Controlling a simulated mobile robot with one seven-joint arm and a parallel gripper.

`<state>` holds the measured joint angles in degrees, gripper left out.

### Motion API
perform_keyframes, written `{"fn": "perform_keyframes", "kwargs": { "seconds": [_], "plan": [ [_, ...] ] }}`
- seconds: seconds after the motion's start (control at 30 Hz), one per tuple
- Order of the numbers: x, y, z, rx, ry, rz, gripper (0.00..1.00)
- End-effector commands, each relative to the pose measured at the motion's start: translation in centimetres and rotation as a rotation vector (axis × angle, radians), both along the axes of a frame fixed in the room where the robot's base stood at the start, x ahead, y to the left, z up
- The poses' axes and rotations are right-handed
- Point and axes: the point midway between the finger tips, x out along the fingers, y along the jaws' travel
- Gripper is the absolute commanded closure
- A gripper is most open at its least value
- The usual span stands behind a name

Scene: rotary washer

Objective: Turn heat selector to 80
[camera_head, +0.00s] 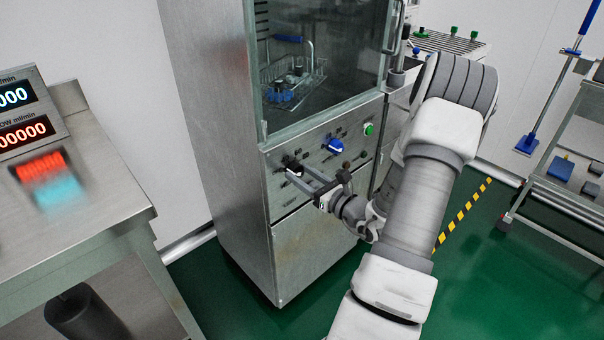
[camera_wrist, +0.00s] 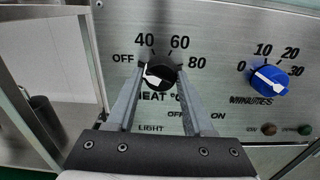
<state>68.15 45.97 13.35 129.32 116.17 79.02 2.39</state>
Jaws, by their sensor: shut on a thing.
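The heat selector is a round black knob (camera_wrist: 159,67) with a white pointer, on the steel front panel in the wrist view. The marks OFF, 40, 60 and 80 run around it from left over the top to right. The white pointer lies on its left side, toward OFF and 40; its exact mark is hard to tell. My gripper (camera_wrist: 159,74) is shut on this knob, one finger on each side. In the head view the black knob (camera_head: 293,168) is at the panel's left, with my gripper (camera_head: 300,176) at it.
A blue minutes knob (camera_wrist: 268,80) sits to the right, and a green button (camera_head: 369,129) farther right. The washer's glass door (camera_head: 330,60) is above the panel. A steel table (camera_head: 95,190) stands at left, with floor between.

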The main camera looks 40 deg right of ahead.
Motion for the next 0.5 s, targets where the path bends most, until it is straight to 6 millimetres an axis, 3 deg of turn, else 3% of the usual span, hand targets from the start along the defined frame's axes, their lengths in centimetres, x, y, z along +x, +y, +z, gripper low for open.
{"fn": "perform_keyframes", "kwargs": {
  "seconds": [0.5],
  "plan": [
    [-0.08,-0.12,0.58,0.374,0.031,-0.003,1.0]
  ]
}}
